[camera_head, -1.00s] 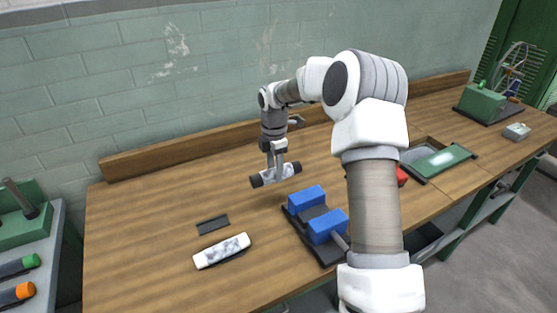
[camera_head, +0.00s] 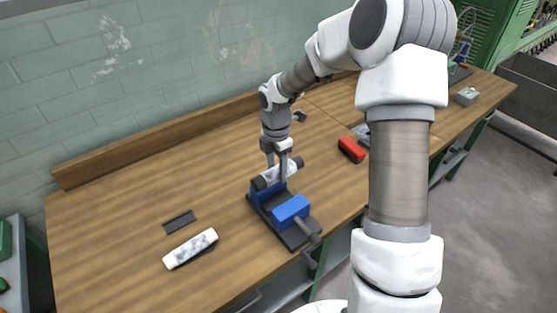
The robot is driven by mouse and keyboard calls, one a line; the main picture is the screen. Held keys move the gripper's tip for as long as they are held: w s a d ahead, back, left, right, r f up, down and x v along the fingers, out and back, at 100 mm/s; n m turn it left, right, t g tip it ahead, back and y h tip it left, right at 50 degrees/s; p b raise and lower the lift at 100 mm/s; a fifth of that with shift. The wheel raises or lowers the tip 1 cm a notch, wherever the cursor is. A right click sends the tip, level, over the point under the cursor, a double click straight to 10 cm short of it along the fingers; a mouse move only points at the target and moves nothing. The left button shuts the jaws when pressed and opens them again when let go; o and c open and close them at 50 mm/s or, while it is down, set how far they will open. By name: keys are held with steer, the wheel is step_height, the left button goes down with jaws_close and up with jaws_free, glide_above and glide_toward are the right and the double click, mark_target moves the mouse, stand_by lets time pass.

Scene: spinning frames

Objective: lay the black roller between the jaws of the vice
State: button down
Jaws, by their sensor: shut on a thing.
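The black roller (camera_head: 259,183) is in my gripper (camera_head: 277,176). Its two black ends stick out on either side, with a pale mottled part between them. My gripper points down and is shut around the roller's middle. The vice (camera_head: 301,231) has a dark base and two blue jaws, a far one (camera_head: 262,194) and a near one (camera_head: 291,209). The roller shows at the far jaw and overlaps it in the picture. I cannot tell whether it touches the jaw or hangs above it. The roller and gripper partly hide the far jaw.
A white mottled bar (camera_head: 189,249) lies on the wooden bench (camera_head: 120,215), with a flat dark plate (camera_head: 180,222) behind it. A red block (camera_head: 351,149) is to the right of the vice. A low wooden board (camera_head: 160,140) runs along the wall. The bench's left part is mostly clear.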

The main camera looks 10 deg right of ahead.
steer(key=shift+s+f+b, duration=0.1)
steer(key=shift+f+b, duration=3.1)
steer(key=shift+f, duration=0.95)
steer(key=shift+s+f+b, duration=0.35)
steer(key=shift+s+f, duration=0.05)
steer(key=shift+f, duration=0.25)
steer(key=shift+d, duration=0.1)
steer(key=shift+c, duration=1)
jaws_free()
steer(key=shift+w+r, duration=0.1)
steer(key=shift+r, duration=0.35)
step_height(320, 180, up, 17)
steer(key=shift+w+f+p, duration=0.1)
steer(key=shift+f+p, duration=0.1)
steer(key=shift+p, duration=0.1)
steer(key=shift+r, duration=0.75)
